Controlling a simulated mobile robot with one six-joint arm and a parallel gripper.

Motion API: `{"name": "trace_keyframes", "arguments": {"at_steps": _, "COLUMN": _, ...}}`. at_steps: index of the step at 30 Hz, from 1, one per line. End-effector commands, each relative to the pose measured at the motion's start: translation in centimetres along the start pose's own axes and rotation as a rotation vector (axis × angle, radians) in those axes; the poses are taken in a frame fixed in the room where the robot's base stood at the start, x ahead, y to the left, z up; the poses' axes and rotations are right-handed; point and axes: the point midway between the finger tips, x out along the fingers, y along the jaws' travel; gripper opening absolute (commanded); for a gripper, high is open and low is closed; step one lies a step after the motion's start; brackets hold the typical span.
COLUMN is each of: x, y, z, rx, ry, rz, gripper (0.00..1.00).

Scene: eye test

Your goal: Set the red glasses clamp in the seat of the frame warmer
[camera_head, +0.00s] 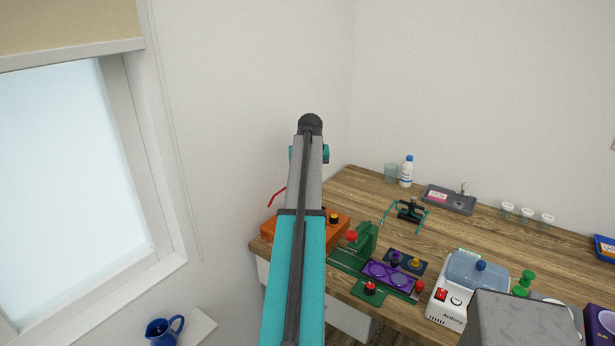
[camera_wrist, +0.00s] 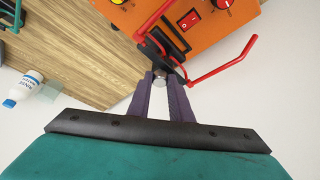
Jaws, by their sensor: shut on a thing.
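The red glasses clamp (camera_wrist: 165,55) has a dark body with bent red arms. In the wrist view my gripper (camera_wrist: 160,80) is shut on a small silver knob at its near end. One red arm of the clamp (camera_head: 276,197) shows left of my arm in the head view. In the head view the frame warmer (camera_head: 338,229) is partly behind my arm. My gripper is hidden there.
A teal clamp (camera_head: 411,209) stands on the wooden table (camera_head: 470,228). A green stand (camera_head: 366,238) and purple tray (camera_head: 390,275) are right of the warmer. A white machine (camera_head: 455,300) is farther right. A bottle (camera_head: 406,172) and beaker (camera_head: 390,172) stand near the wall.

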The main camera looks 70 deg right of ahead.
Motion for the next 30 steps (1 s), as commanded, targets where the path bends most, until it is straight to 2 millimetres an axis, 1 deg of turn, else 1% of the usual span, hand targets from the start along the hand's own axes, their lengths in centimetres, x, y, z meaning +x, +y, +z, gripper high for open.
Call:
{"name": "trace_keyframes", "arguments": {"at_steps": 6, "x": 1.3, "y": -0.1, "z": 0.5, "rx": -0.001, "ry": 0.002, "rz": 0.000, "gripper": 0.00}}
{"name": "trace_keyframes", "arguments": {"at_steps": 12, "x": 2.0, "y": -0.1, "z": 0.8, "rx": -0.001, "ry": 0.002, "rz": 0.000, "gripper": 0.00}}
{"name": "trace_keyframes", "arguments": {"at_steps": 30, "x": 2.2, "y": -0.2, "z": 0.8, "rx": -0.002, "ry": 0.002, "rz": -0.001, "gripper": 0.00}}
